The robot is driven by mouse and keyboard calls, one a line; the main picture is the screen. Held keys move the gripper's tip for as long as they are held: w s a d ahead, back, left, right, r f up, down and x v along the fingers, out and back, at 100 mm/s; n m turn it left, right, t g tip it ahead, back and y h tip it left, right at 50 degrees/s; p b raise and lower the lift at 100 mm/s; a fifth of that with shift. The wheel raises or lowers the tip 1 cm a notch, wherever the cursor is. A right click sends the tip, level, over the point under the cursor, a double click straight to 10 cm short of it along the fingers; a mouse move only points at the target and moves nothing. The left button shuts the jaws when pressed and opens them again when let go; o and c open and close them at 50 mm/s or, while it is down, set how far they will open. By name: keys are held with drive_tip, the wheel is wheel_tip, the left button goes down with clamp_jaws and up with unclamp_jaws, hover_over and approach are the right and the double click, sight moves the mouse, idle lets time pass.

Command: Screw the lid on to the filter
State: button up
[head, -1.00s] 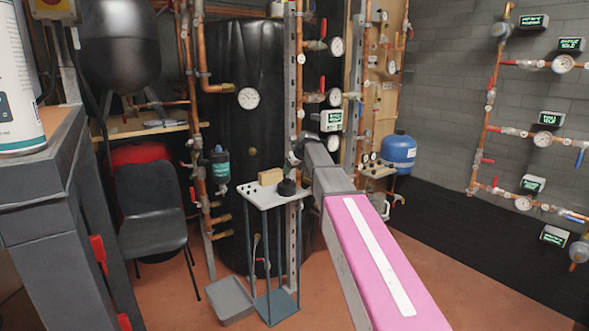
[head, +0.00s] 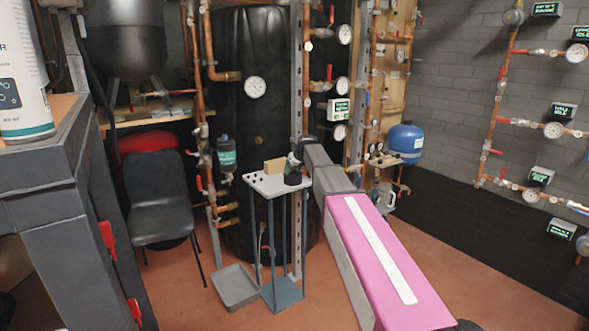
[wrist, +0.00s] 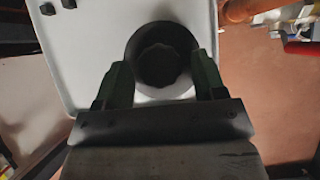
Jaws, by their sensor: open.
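A round black lid (head: 292,179) stands on the small white-topped stand. In the wrist view the lid (wrist: 164,54) looks like a dark cup with a scalloped inner edge. My gripper (head: 294,162) is just above it in the head view. In the wrist view my gripper (wrist: 160,75) is open, with one green finger on each side of the lid's near part. I cannot tell whether the fingers touch it. The filter (head: 226,157), a dark canister with a teal label, hangs on the copper pipework left of the stand.
A grey tray (head: 236,287) lies on the floor beside the stand. A black chair (head: 158,210) stands left. Copper pipes rise behind the stand. Floor at right is open.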

drive_tip(key=c, duration=0.9)
drive_tip(key=shift+r, duration=3)
